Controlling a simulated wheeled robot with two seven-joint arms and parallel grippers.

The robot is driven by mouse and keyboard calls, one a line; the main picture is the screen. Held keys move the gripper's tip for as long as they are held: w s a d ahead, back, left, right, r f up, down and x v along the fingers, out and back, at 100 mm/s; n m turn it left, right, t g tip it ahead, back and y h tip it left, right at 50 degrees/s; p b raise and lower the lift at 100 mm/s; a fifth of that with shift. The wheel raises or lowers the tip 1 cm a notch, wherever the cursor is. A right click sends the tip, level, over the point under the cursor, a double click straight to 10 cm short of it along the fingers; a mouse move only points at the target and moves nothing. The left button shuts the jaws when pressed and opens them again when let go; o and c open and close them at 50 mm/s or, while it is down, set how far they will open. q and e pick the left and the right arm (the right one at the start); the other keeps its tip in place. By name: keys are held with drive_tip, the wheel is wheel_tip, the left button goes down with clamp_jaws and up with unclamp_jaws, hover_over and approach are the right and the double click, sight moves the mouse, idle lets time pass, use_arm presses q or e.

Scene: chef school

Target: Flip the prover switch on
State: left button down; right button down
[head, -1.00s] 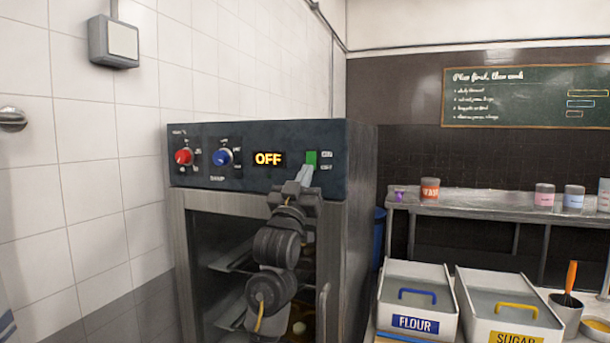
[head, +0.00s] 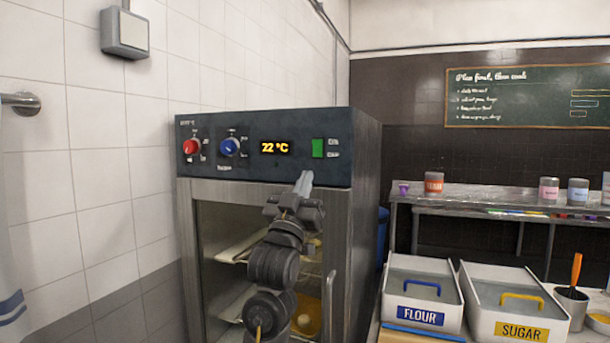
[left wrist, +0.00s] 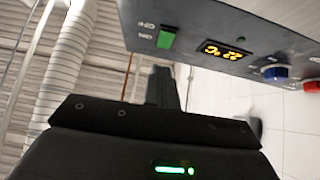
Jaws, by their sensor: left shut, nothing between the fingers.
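The prover (head: 365,230) is a steel cabinet with a dark control panel (head: 290,172) on top. The panel carries a green rocker switch (head: 318,148), and its display (head: 275,148) reads 22 °C. My left gripper (head: 303,184) is shut and empty, its fingertips just below the switch and apart from it. In the left wrist view, the green switch (left wrist: 167,38) and lit display (left wrist: 226,52) lie beyond the shut fingers (left wrist: 163,88). My right gripper is not in view.
A red knob (head: 191,147) and a blue knob (head: 229,147) sit left of the display. The prover's door has a vertical handle (head: 330,305). Flour (head: 420,290) and sugar (head: 512,305) bins stand to the right. A tiled wall is at the left.

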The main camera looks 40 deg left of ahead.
use_arm(q)
drive_tip(key=s+f, duration=0.1)
drive_tip(key=s+f+b, duration=0.1)
drive_tip(key=f, duration=0.1)
drive_tip(key=s+f, duration=0.1)
drive_tip(key=shift+d+f+b, duration=0.35)
drive_tip(key=shift+b, duration=0.05)
drive_tip(key=shift+a, duration=0.1)
